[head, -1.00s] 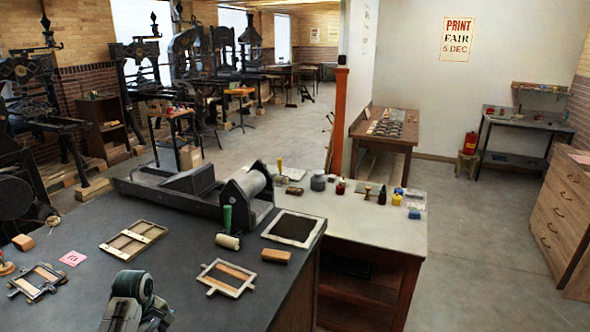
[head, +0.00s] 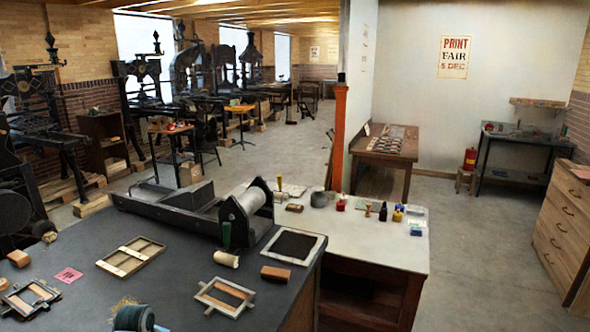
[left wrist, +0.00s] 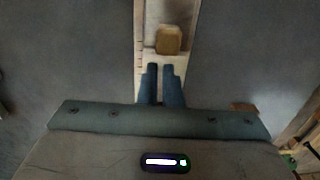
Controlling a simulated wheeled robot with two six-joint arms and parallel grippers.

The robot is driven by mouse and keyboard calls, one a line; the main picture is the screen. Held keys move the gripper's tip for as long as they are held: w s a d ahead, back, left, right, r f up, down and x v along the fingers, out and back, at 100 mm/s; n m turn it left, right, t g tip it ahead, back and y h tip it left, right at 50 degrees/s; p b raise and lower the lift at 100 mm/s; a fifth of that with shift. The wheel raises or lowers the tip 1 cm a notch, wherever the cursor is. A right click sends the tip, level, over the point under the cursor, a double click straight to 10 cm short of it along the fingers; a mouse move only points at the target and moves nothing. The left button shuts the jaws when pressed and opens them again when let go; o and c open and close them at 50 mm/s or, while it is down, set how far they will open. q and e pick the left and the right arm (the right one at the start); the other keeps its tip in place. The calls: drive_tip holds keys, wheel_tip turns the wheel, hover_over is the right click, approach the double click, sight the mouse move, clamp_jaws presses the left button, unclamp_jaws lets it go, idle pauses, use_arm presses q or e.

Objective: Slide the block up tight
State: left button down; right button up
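In the left wrist view a tan wooden block (left wrist: 168,40) sits on a pale strip, just beyond my left gripper (left wrist: 161,72). Its two dark blue fingers are close together with only a narrow gap and nothing seen between them. They look apart from the block in the picture, but the depth is unclear. In the head view wooden blocks lie on the dark table (head: 75,290): one at the left (head: 19,258) and one at the right (head: 275,273). I cannot tell which block the wrist view shows. My right gripper is not in view.
A frame with a wooden bar (head: 225,297), a similar frame (head: 30,299), a pink card (head: 68,275) and a slatted wooden frame (head: 131,255) lie on the table.

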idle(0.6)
use_arm(q)
drive_tip(key=shift+s+d+p, duration=0.25)
drive_tip(key=shift+s+d, duration=0.05)
drive_tip(key=shift+d, duration=0.25)
drive_tip(key=shift+s+d+p, duration=0.2)
drive_tip(key=shift+s+d, duration=0.05)
drive_tip(key=shift+d, duration=0.3)
drive_tip(key=shift+s+d, duration=0.45)
drive_tip(key=shift+d, duration=0.4)
drive_tip(key=shift+s+d, duration=0.4)
drive_tip(key=shift+d, duration=0.5)
drive_tip(key=shift+s+d, duration=0.45)
drive_tip(key=shift+d, duration=0.4)
drive_tip(key=c, duration=1.2)
unclamp_jaws()
drive_tip(key=shift+c, duration=0.2)
